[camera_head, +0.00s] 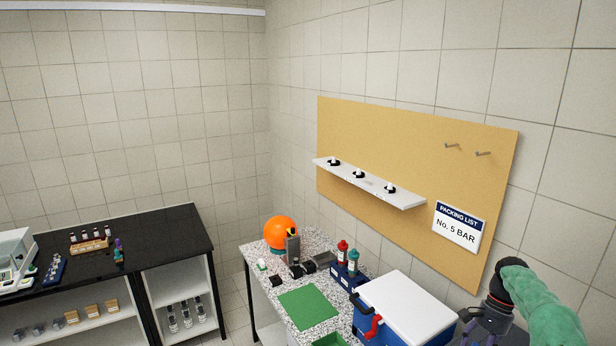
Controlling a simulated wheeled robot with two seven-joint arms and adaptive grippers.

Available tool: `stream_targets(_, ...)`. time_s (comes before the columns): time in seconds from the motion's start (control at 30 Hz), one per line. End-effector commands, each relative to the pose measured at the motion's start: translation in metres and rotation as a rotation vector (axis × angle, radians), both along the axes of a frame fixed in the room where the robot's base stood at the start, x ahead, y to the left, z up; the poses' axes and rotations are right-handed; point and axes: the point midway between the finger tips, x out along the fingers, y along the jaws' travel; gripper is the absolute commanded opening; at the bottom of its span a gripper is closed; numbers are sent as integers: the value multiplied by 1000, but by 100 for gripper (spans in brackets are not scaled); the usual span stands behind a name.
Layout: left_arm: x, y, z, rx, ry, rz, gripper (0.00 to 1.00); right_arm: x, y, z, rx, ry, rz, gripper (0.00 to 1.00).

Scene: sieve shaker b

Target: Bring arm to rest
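My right arm (545,305), in a green sleeve with a dark wrist, comes in at the lower right corner of the head view. It is bent, and the dark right gripper (484,328) hangs below the wrist, beside the right side of the blue cooler box (385,327) with a white lid. The bottom edge of the picture cuts off the gripper, so I cannot tell whether it is open or shut. My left arm and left gripper are not in view.
A speckled table (262,281) carries a green mat (308,309), an orange ball-shaped object (281,232) and a blue bottle rack (347,282). A shelf (410,198) and a packing list sign (457,226) are on the wall board (400,140). A black bench (165,240) stands left.

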Motion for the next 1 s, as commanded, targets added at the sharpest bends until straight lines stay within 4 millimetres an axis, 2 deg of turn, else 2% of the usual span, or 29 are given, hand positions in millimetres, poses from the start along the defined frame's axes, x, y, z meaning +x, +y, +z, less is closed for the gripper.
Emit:
stream_targets(0.37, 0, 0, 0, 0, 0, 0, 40, 10, 33, -64, 21, -44, 72, 58)
stream_targets(0.57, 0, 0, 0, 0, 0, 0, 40, 11, 65, -115, 38, -85, 130, 58)
stream_targets(0.67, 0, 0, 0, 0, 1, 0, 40, 7, 89, -149, 51, -110, 167, 58)
stream_targets(0.77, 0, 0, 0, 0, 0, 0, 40, -4, 121, -191, 68, -144, 214, 58)
stream_targets(0.9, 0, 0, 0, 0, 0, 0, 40, -33, 176, -249, 91, -204, 285, 58)
stream_targets(1.0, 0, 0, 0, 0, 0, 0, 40, -62, 213, -282, 104, -246, 331, 58)
